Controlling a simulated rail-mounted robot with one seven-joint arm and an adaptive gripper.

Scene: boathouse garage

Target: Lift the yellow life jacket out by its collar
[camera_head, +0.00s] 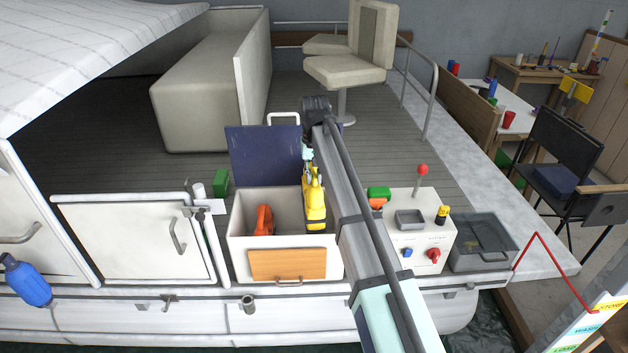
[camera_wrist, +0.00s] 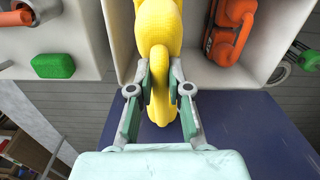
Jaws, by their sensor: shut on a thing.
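The yellow life jacket (camera_head: 315,205) hangs upright at the right side of the open white locker (camera_head: 237,222) in the head view. Its lower part is inside the locker and its top reaches above the rim. My gripper (camera_head: 308,165) is over the locker, partly hidden by my arm. In the wrist view my gripper (camera_wrist: 159,88) is shut on the narrow yellow collar of the life jacket (camera_wrist: 158,25), with one finger on each side. Whether the jacket's bottom touches the locker floor cannot be told.
An orange object (camera_head: 264,220) lies in the locker left of the jacket. The dark blue lid (camera_head: 262,155) stands open behind. A white control panel (camera_head: 420,238) with a red-knobbed lever (camera_head: 422,170) is to the right. A green box (camera_head: 221,182) sits left of the locker.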

